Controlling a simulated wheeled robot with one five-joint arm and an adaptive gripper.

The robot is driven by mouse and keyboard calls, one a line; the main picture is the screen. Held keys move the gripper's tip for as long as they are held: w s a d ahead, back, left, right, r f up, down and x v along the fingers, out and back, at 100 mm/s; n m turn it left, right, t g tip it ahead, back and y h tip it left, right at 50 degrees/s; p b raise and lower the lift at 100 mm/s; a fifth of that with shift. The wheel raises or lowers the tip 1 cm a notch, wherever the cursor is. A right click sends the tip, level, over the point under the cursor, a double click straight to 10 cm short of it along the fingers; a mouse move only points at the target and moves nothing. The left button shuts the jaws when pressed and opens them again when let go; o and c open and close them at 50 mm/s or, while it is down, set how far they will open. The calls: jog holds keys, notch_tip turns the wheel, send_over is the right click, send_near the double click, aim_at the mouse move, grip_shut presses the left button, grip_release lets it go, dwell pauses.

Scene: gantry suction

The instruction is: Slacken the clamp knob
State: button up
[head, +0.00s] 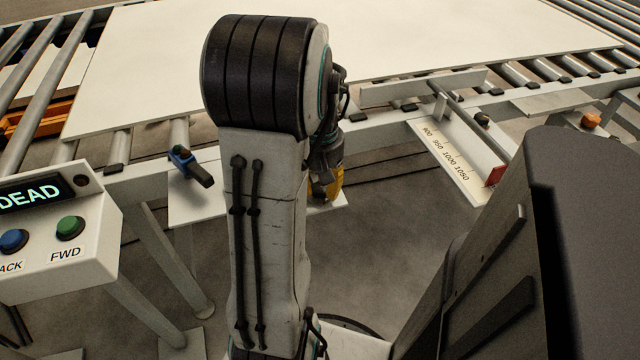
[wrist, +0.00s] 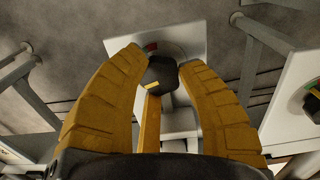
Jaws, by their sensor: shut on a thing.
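The clamp knob (wrist: 162,77) is dark and faceted, with a small yellow mark on its face. It sits in front of a pale plate (wrist: 195,33) with a red mark and a round grey ring behind the knob. In the head view my gripper (head: 331,185) shows only as a bit of yellow beside my arm. The knob is hidden there.
A control box (head: 60,240) with a DEAD display and blue and green buttons stands at left. A blue-and-black lever (head: 190,165) is near the rail. A large white panel (head: 130,75) lies on rollers. A numbered scale plate (head: 445,165) is at right.

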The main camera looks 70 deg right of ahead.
aim_at(320, 187)
jog(key=shift+a+f, duration=0.15)
jog(key=o, duration=1.2)
notch_tip(320, 187, up, 12)
dwell(0.9)
